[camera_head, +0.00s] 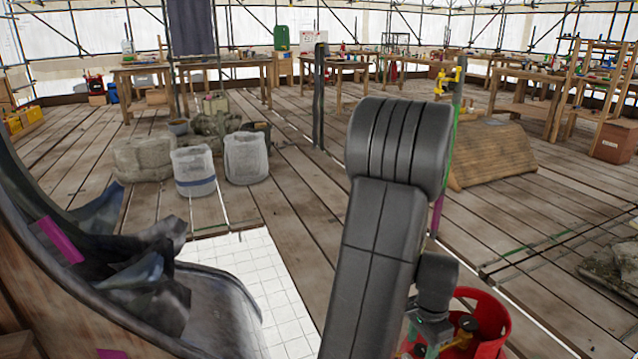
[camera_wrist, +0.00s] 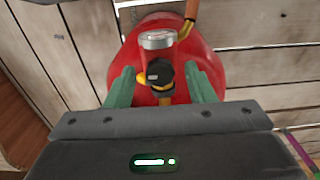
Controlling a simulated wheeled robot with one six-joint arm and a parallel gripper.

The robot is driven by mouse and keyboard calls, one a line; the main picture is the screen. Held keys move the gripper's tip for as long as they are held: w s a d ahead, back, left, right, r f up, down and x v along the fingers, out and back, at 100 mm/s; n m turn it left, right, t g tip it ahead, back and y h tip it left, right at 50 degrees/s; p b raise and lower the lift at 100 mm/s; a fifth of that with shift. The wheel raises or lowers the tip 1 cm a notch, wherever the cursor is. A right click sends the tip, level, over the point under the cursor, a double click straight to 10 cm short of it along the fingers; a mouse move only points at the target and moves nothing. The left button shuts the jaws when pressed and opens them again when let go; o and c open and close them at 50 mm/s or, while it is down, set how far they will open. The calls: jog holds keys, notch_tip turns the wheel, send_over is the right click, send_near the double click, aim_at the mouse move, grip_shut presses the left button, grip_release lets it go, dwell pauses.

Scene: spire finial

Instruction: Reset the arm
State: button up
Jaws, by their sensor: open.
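My arm rises through the middle of the head view and bends down towards the lower right. My gripper (camera_wrist: 163,88) shows in the wrist view with its two green fingers spread apart. Between and beyond the fingers is a black and yellow fitting with a silver cap, on top of a red round container (camera_wrist: 120,72). I cannot tell whether the fingers touch the fitting. In the head view the red container (camera_head: 495,318) stands at the lower right, and the gripper there is partly hidden by my arm.
Two whitish buckets (camera_head: 246,158) and stone blocks (camera_head: 142,158) stand left of centre. A dark curved trough with rags (camera_head: 140,260) fills the lower left. A wooden ramp (camera_head: 490,152) lies right of the arm, near a thin upright pole. Worktables (camera_head: 335,64) line the back.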

jog(key=shift+n+b, duration=0.75)
jog(key=shift+n, duration=1.35)
jog(key=shift+s, duration=0.1)
